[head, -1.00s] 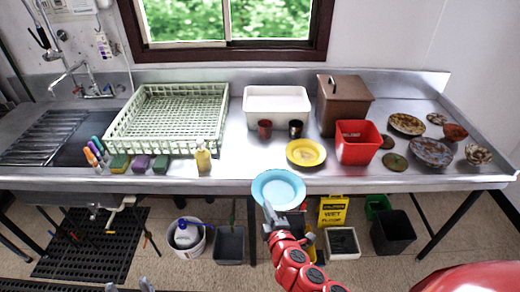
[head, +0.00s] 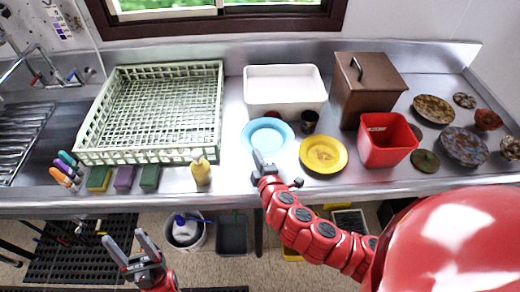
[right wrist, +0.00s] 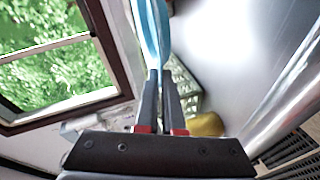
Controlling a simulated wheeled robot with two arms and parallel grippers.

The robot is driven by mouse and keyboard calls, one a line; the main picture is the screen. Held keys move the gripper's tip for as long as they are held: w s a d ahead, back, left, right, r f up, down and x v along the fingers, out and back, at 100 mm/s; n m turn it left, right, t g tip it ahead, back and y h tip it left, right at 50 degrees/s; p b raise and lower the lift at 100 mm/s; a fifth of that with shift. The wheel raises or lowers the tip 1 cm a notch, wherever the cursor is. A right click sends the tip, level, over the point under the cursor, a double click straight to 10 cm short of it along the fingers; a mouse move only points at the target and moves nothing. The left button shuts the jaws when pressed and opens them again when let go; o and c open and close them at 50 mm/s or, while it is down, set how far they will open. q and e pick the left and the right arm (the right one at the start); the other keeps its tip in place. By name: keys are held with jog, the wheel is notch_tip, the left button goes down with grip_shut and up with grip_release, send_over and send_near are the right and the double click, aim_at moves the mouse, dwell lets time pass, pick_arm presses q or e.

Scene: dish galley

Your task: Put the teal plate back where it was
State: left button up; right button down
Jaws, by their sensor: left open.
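The teal plate (head: 267,134) is over the counter in the head view, in front of the white tub and left of the yellow plate. My right gripper (head: 262,164) is shut on its near rim. The right wrist view shows the teal plate (right wrist: 153,35) edge-on between the fingers (right wrist: 160,82). Whether its underside touches the counter cannot be told. My left gripper (head: 135,250) is open and empty, low in front of the counter.
A yellow plate (head: 323,154) and a dark cup (head: 309,121) are close on the right. A red cup (head: 272,115) is mostly hidden behind the teal plate. The white tub (head: 285,92) is behind; the green rack (head: 150,112) and yellow bottle (head: 200,168) are left.

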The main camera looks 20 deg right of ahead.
jog(key=f, duration=0.9)
jog(key=shift+s+f+b, duration=0.2)
jog(key=shift+s+b, duration=0.1)
jog(key=shift+b, duration=0.05)
